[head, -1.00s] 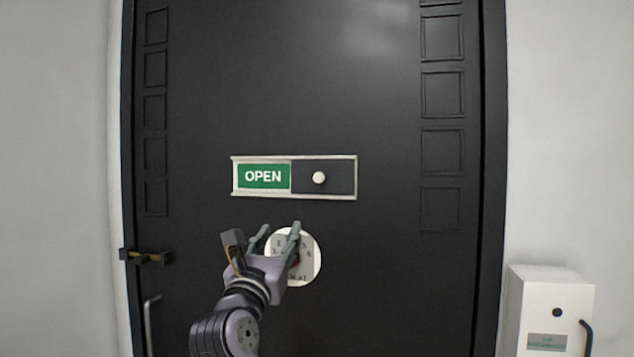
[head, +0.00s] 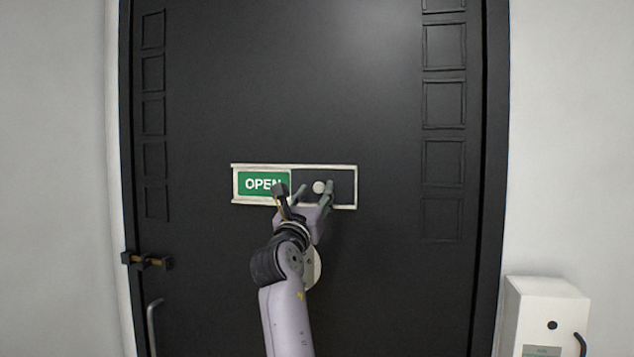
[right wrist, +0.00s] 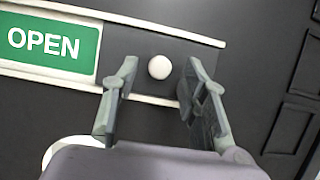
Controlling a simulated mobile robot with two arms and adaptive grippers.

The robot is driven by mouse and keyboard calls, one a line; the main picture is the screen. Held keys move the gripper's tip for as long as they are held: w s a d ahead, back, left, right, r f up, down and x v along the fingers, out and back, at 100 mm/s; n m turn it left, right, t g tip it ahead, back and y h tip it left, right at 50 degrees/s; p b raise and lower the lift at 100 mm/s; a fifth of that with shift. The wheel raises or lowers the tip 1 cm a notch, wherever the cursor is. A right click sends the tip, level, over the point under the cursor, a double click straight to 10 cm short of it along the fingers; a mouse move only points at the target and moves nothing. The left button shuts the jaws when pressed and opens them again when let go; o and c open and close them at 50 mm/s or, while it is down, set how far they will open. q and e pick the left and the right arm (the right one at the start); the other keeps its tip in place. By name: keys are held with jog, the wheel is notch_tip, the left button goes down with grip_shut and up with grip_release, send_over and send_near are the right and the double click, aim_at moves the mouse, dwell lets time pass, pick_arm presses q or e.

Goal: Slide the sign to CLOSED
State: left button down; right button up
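The sliding sign (head: 345,203) is a pale frame on the black door, with a green OPEN label (head: 256,183) showing at its left and a dark panel at its right. A round white knob (head: 319,187) sits on the dark panel. My right gripper (head: 316,190) is open at the sign, its fingers on either side of the knob in the picture. In the right wrist view the knob (right wrist: 159,67) lies between and slightly beyond the open fingertips (right wrist: 160,75), apparently touching neither. My left gripper is not in view.
The black door (head: 380,100) fills the middle. A round white disc (head: 313,268) below the sign is mostly hidden by my right arm. A latch (head: 147,261) and bar handle (head: 153,325) are at the door's left edge. A white box (head: 540,310) stands at the lower right.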

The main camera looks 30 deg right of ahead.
aim_at(320, 187)
jog(key=shift+x, duration=1.15)
jog(key=shift+c, duration=0.5)
grip_shut()
